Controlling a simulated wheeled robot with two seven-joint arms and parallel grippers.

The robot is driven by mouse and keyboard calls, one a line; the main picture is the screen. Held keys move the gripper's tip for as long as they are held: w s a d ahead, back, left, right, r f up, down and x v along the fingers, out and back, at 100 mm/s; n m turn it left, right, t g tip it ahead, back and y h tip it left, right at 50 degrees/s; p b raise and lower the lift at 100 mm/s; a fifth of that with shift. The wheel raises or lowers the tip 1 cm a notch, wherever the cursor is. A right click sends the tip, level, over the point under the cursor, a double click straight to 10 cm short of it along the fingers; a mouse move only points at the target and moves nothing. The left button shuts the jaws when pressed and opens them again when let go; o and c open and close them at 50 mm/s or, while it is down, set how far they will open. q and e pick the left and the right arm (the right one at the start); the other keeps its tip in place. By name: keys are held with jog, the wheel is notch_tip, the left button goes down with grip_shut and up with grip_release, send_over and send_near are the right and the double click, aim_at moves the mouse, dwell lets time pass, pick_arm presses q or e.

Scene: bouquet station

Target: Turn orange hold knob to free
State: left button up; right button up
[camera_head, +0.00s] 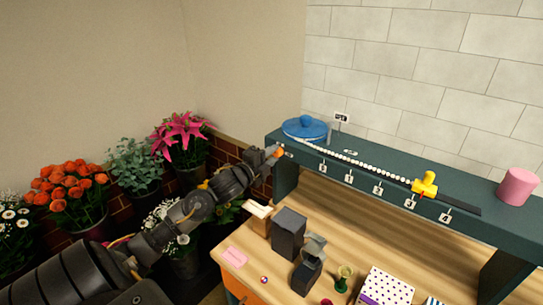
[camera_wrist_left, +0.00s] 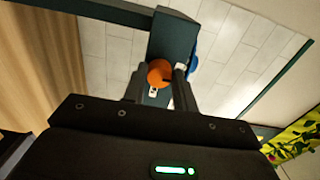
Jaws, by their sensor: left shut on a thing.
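The orange hold knob (camera_head: 279,152) sits at the left end of the dark green shelf (camera_head: 390,172), near a blue domed reel (camera_head: 305,127). My left gripper (camera_head: 272,154) reaches it from the left and is shut on the knob. In the left wrist view the orange knob (camera_wrist_left: 159,73) shows between the two fingers of the left gripper (camera_wrist_left: 160,85), and part of the blue reel (camera_wrist_left: 194,66) shows behind the right finger. The marks that tell the knob's setting are too small to read. My right gripper is not in view.
A white bead strand (camera_head: 365,165) runs along the shelf to a yellow slider (camera_head: 425,185). A pink cylinder (camera_head: 517,186) stands at the right end. Below, the wooden table holds dark blocks (camera_head: 288,234) and a dotted box (camera_head: 387,288). Potted flowers (camera_head: 73,188) stand at left.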

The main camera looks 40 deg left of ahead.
pick_arm(q)
jog(key=o, duration=1)
jog(key=shift+c, duration=0.2)
jog(key=shift+s+f, duration=0.15)
jog(key=shift+s, duration=0.2)
jog(key=s+b, duration=0.3)
jog(key=s, duration=0.7)
jog(key=shift+b, duration=0.4)
